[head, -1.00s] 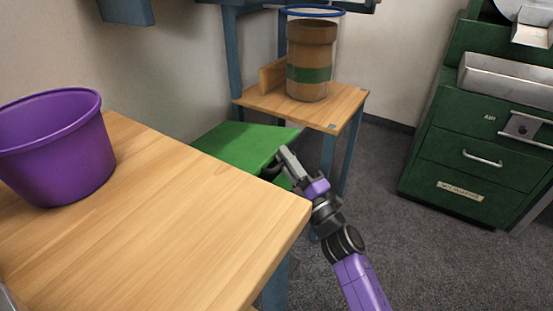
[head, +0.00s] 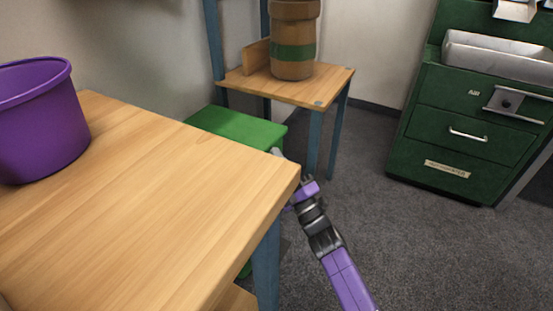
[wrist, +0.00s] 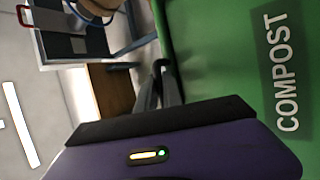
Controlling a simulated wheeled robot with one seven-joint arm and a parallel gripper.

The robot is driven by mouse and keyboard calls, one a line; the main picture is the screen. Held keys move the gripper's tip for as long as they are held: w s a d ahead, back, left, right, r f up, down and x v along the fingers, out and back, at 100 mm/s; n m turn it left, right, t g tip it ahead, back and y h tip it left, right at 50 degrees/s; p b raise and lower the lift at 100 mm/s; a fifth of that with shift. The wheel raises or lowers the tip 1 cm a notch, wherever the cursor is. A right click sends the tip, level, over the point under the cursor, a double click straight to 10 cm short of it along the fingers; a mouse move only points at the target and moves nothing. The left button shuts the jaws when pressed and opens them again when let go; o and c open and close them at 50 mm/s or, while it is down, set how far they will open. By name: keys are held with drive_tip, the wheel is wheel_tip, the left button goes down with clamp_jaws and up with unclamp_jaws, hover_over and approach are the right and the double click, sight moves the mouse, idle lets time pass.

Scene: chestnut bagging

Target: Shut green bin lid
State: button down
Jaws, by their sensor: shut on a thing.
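The green bin lid (head: 238,127) lies about level behind the wooden table, and the table hides part of the bin. My gripper (head: 276,152) is at the lid's front right edge, its jaws shut on that edge. In the wrist view my gripper's dark fingers (wrist: 160,70) reach the edge of a green surface. A dark COMPOST label (wrist: 282,70) shows on the green bin (wrist: 205,50). Whether the lid touches the rim all round is hidden.
The wooden table (head: 150,200) with a purple bucket (head: 40,125) fills the left. A small wooden stand (head: 290,88) holds a brown container with a green band (head: 292,52). A dark green cabinet (head: 460,130) stands right. Grey floor between is clear.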

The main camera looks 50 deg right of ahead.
drive_tip(key=shift+w+a+f, duration=0.15)
drive_tip(key=shift+w+f, duration=0.05)
drive_tip(key=shift+f, duration=0.25)
drive_tip(key=c, duration=1.8)
unclamp_jaws()
drive_tip(key=shift+o, duration=0.2)
drive_tip(key=p+v, duration=0.1)
drive_tip(key=v, duration=0.6)
drive_tip(key=shift+s+r+p, duration=0.2)
drive_tip(key=shift+s+p, duration=0.2)
drive_tip(key=shift+s, duration=0.1)
